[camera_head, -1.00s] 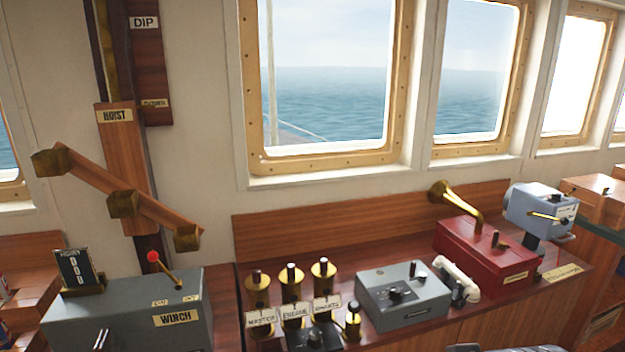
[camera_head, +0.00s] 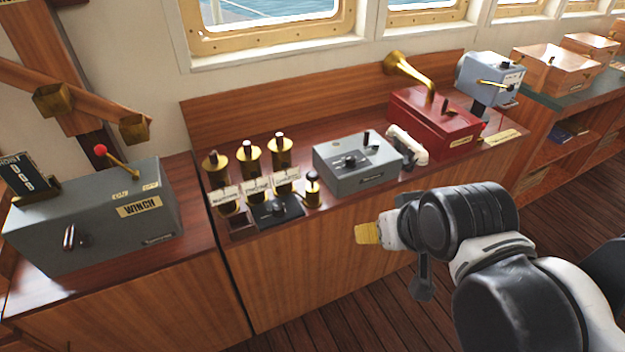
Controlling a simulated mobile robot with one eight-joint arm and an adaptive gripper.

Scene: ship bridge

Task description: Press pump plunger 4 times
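A small brass post with a dark round knob (camera_head: 312,188) stands at the front of the wooden console, right of the labelled signs; it looks like a plunger, but no pump label is readable. Behind it stand brass cylinders with knobs on top: a left one (camera_head: 215,169), a middle one (camera_head: 248,158) and a right one (camera_head: 280,152). My gripper (camera_head: 366,233) shows yellowish tips in front of the console, to the right of and nearer than the small brass post, apart from it. Whether its fingers are parted is unclear. Nothing visible is held.
Small signs (camera_head: 257,187) and a black switch box (camera_head: 276,210) sit by the post. A grey box (camera_head: 357,162), white handset (camera_head: 408,146) and red box with brass horn (camera_head: 432,122) stand to the right. The grey winch box (camera_head: 95,215) is at left. Floor is open in front.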

